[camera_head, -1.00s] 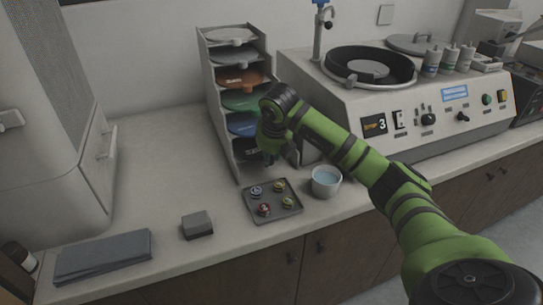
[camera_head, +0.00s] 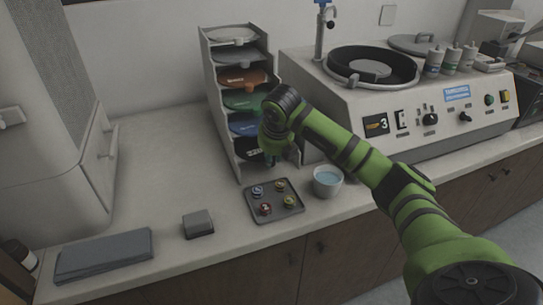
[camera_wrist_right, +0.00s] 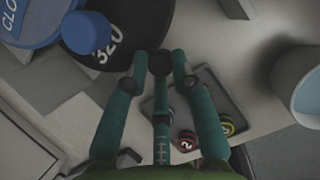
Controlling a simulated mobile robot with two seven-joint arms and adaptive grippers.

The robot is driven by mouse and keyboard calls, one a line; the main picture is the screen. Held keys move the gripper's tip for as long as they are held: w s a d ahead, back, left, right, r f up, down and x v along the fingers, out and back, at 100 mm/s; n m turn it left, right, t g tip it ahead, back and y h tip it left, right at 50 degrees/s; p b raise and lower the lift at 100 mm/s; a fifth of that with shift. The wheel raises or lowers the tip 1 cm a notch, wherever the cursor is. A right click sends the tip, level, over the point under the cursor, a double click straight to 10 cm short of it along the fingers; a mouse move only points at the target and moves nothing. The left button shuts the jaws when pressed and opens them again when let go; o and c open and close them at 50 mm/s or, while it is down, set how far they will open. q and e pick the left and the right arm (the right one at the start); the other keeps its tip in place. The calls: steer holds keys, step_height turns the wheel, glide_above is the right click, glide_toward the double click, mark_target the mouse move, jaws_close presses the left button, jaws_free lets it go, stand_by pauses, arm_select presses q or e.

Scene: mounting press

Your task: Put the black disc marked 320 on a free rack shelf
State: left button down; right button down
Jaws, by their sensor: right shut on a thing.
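The black disc marked 320 (camera_wrist_right: 112,45) shows in the right wrist view, partly under a blue disc (camera_wrist_right: 28,22). In the head view the black disc (camera_head: 248,149) is at the lowest occupied level of the rack (camera_head: 212,100), partly behind my arm. My right gripper (camera_head: 271,162) is low at the rack's open front. In the right wrist view its teal fingers (camera_wrist_right: 160,65) are closed around a small dark round knob at the black disc's edge. Discs fill the rack levels above; whether a shelf is free lower down is unclear. My left gripper is out of view.
A grey tray (camera_head: 262,215) with several small round samples lies just in front of the rack. A bowl of water (camera_head: 327,182) stands right of it. A grinding machine (camera_head: 350,120) is at right.

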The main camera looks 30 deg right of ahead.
steer(key=shift+s+f, duration=0.1)
steer(key=shift+f, duration=0.1)
steer(key=c, duration=1)
jaws_free()
steer(key=shift+o, duration=0.2)
steer(key=shift+r, duration=0.1)
steer(key=v, duration=1.1)
steer(key=shift+r, duration=0.4)
steer(key=shift+s, duration=0.1)
